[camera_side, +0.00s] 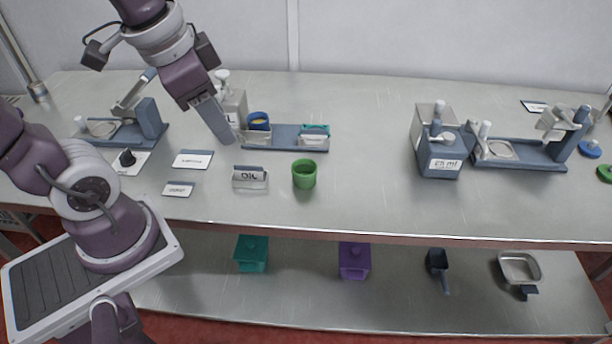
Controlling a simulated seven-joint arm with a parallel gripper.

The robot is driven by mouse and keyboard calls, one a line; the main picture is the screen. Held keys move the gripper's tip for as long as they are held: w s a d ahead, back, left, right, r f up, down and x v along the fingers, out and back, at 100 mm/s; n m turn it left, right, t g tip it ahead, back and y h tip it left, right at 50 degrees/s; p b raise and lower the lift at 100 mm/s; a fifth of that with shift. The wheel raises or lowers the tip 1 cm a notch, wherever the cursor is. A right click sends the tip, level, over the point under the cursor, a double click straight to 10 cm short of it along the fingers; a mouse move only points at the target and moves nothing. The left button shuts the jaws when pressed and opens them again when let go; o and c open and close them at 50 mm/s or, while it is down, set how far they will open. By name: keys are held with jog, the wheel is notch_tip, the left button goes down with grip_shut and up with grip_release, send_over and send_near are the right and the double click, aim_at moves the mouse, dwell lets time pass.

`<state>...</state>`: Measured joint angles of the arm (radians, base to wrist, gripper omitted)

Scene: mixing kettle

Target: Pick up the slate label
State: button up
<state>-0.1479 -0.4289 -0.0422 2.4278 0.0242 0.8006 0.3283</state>
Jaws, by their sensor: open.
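Two flat white cards with slate-blue edges lie on the steel table at left: a larger card (192,159) and a smaller card (178,189) in front of it. Their print is too small to read surely, and I cannot tell which one is the slate label. A similar card (535,106) lies at the far right. A tilted sign with dark lettering (250,177) stands to the right of the two cards. My gripper (226,138) points down behind the sign, to the right of the larger card. It is open, and no object shows between its fingers.
A green cup (304,173) stands right of the sign. A slate tray (285,138) with small cups lies behind it. Slate devices stand at left (150,118) and right (515,153), beside a box (438,150). The table's middle is clear. A lower shelf (300,290) holds several containers.

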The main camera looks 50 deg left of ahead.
jog(key=s+d+n, duration=0.1)
jog(key=s+r+n+t, duration=0.1)
jog(key=s, duration=0.1)
jog(key=s+d+r, duration=0.1)
jog(key=s, duration=0.1)
jog(key=shift+s+d+r+n+t+h, duration=0.15)
jog(key=shift+s+d+n+t+h, duration=0.15)
jog(key=shift+n+h, duration=0.1)
jog(key=c, duration=0.3)
jog(key=shift+w, duration=0.1)
jog(key=shift+w, duration=0.1)
jog(key=m+g, duration=0.6)
jog(key=m, duration=0.3)
send_over(249, 173)
notch_tip(249, 173, down, 14)
jog(key=f, duration=0.1)
notch_tip(249, 173, down, 6)
jog(key=shift+a+f, duration=0.1)
jog(key=shift+f, duration=0.25)
grip_shut()
